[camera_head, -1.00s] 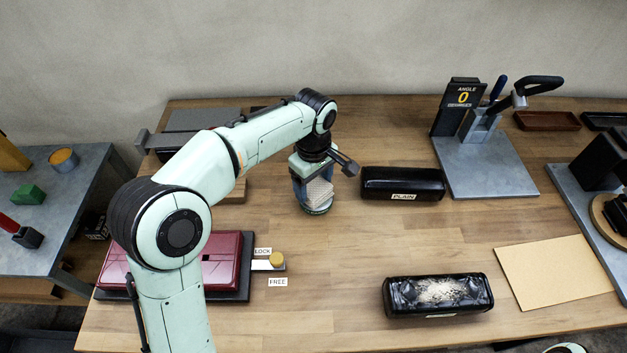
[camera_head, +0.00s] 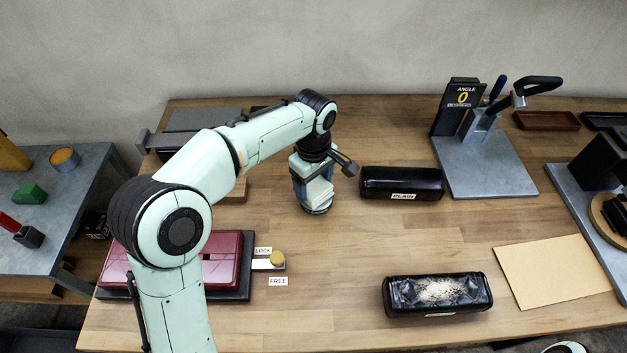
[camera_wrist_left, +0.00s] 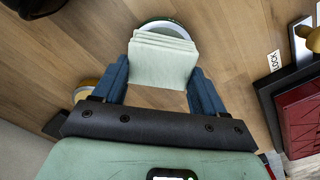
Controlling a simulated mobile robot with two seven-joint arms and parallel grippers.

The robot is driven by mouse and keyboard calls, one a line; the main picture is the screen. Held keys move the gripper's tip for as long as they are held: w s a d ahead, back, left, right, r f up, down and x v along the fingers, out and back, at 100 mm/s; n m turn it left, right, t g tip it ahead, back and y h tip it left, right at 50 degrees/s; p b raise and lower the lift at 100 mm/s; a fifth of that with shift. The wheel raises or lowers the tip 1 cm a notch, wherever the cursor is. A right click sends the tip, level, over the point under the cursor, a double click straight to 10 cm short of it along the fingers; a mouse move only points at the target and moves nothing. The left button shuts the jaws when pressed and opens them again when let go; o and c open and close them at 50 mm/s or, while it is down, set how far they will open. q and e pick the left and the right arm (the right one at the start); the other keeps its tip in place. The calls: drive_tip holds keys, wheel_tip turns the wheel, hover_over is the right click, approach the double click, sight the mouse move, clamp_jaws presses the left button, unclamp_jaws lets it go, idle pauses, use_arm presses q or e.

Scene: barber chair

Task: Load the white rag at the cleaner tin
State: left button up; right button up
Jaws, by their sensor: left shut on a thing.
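My left gripper (camera_head: 316,186) points down at the back middle of the bench and is shut on the white rag (camera_head: 321,192). The rag is a pale folded pad; in the left wrist view it sits between the two blue fingers (camera_wrist_left: 160,92). The cleaner tin is right below the rag, with its round green rim (camera_head: 318,210) showing; its rim also shows in the left wrist view (camera_wrist_left: 165,22). The rag covers most of the tin's top. I cannot tell whether they touch.
A black pad marked PLAIN (camera_head: 403,182) lies just right of the tin. Another black pad (camera_head: 437,294) with a pale scuffed patch is at the front. A red case (camera_head: 222,262) with a LOCK/FREE latch (camera_head: 275,259) is front left. The middle bench is clear.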

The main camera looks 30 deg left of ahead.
sight(314, 186)
use_arm(q)
drive_tip(key=shift+f, duration=0.15)
idle(0.3)
wheel_tip(314, 186, up, 3)
drive_tip(key=p, duration=0.3)
drive_tip(key=shift+r, duration=0.2)
drive_tip(key=shift+r+p, duration=1.7)
drive_tip(key=shift+r, duration=0.25)
drive_tip(key=shift+f, duration=0.1)
